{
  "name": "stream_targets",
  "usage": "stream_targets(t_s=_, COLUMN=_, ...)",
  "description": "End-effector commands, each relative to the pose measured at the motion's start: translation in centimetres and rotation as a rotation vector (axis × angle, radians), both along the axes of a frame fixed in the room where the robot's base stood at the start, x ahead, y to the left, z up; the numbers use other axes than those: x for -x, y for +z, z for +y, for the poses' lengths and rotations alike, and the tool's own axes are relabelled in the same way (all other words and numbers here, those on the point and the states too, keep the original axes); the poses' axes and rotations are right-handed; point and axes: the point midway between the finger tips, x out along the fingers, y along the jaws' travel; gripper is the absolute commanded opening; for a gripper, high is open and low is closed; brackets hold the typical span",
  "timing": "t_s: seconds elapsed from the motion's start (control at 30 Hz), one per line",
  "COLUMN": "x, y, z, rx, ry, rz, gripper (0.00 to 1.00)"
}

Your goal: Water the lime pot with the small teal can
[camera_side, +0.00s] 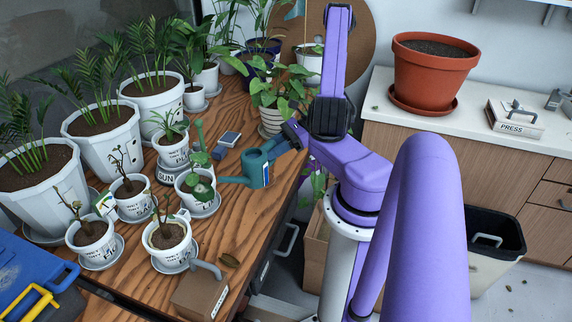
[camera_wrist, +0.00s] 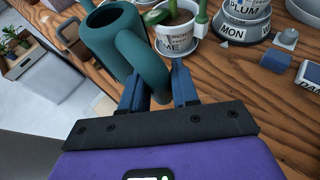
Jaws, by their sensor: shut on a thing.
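The small teal can (camera_side: 257,166) is held above the wooden bench, its spout pointing left. My gripper (camera_side: 292,137) is shut on the can's handle, which shows between the fingers (camera_wrist: 157,88) in the wrist view, with the can body (camera_wrist: 112,32) beyond. The lime pot seems to be the white pot (camera_side: 187,196) with round green leaves, on a saucer left of the can. In the wrist view a white pot (camera_wrist: 178,46) has a label ending in "ME", partly hidden. The spout tip is close to this pot's right side; I cannot tell whether it is over the rim. No water shows.
Small labelled pots (camera_side: 167,236) crowd the left, with large palm pots (camera_side: 105,140) behind them. A leafy striped pot (camera_side: 271,122) is behind the can.

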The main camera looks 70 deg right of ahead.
Motion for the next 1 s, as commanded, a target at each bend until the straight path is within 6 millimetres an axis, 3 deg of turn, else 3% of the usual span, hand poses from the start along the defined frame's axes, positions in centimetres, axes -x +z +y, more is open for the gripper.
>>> stream_targets(t_s=0.1, x=-3.3, y=0.6, z=-2.8, rx=0.003, ry=-0.090, rz=-0.003, gripper=0.00)
stream_targets(t_s=0.33, x=-6.9, y=1.9, z=-5.7, rx=-0.001, ry=-0.193, rz=-0.002, gripper=0.00)
stream_targets(t_s=0.57, x=-7.5, y=1.4, z=-6.2, rx=0.006, ry=-0.213, rz=0.005, gripper=0.00)
stream_targets(t_s=1.0, x=-7.3, y=-2.2, z=-6.4, rx=0.091, ry=-0.210, rz=0.032, gripper=0.00)
